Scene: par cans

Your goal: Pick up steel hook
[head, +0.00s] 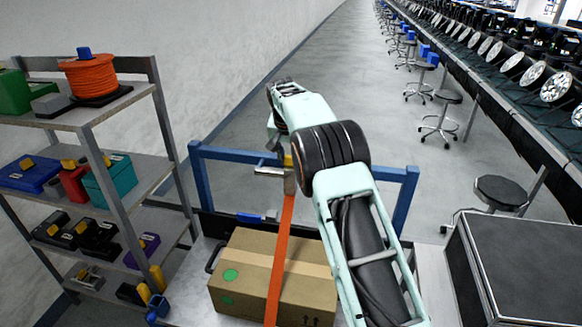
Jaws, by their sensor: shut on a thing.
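The steel hook (289,182) is a small grey metal piece at the upper end of an orange strap (280,255), beside the blue rail. The strap runs down from it over a cardboard box (250,272). My arm reaches over from the lower right and bends down at the far side. My gripper (282,155) is at its end, just above the strap's top and shut on the hook. The fingers are small and partly hidden behind my arm, so the exact contact does not show.
A blue rail frame (197,190) stands behind the box. A blue-handled item (257,217) lies behind the box. A shelf rack (125,103) with a orange reel (90,76) and several cases is at left. A dark case (525,262) is at right.

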